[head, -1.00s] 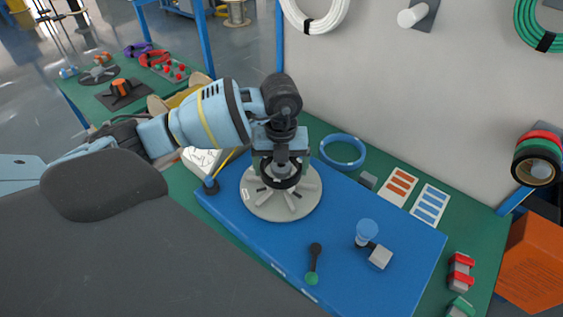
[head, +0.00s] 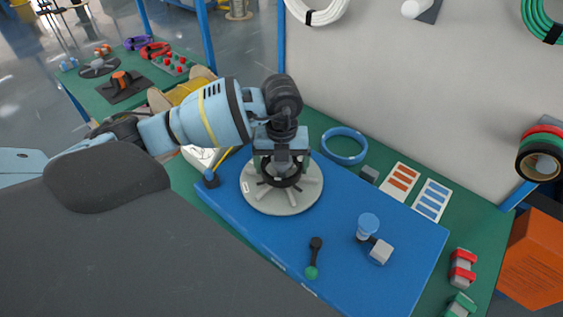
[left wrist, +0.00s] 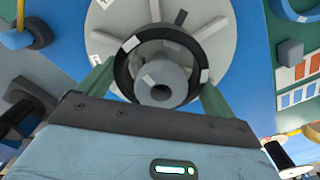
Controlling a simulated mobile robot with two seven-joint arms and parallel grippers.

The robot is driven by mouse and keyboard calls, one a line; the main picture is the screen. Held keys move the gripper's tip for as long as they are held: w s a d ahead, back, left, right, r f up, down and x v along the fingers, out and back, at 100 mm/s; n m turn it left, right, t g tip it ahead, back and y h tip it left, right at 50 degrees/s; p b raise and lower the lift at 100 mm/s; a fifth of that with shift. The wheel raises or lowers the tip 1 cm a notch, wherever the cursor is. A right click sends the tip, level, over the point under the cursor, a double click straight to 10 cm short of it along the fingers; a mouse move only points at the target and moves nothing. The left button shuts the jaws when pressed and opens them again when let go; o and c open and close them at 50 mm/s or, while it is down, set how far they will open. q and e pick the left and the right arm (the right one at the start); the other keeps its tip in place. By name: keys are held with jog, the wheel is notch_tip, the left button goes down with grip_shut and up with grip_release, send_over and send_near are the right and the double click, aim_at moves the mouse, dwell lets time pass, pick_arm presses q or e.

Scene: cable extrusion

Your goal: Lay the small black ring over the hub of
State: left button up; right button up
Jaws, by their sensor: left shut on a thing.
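The small black ring (left wrist: 124,72) is held between the two green fingers of my left gripper (left wrist: 158,88). In the left wrist view it circles the grey hub (left wrist: 163,80) of the round grey spoked disc (left wrist: 225,50); whether it rests on the disc I cannot tell. In the head view my left gripper (head: 281,170) points down over the middle of the disc (head: 285,206), and the black ring (head: 283,182) shows just below the fingers. The disc lies on the blue mat. My right gripper is not in view.
The blue mat (head: 330,270) also holds a black lever with a green knob (head: 312,272) and a light blue knob beside a grey block (head: 380,252). A blue ring (head: 344,160) lies behind. Striped cards (head: 400,182) and red clamps (head: 462,268) are on the right.

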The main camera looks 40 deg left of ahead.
pick_arm(q)
jog(key=shift+f, duration=0.45)
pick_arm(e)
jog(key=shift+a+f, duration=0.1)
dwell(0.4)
pick_arm(q)
jog(key=o, duration=0.7)
jog(key=shift+r+p, duration=0.9)
jog(key=shift+r, duration=0.85)
jog(key=shift+r+p, duration=1.2)
jog(key=shift+r, duration=1.15)
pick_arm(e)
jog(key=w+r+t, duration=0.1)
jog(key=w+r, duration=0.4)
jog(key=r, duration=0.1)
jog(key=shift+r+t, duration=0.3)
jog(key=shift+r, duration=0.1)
pick_arm(q)
jog(key=shift+f, duration=0.1)
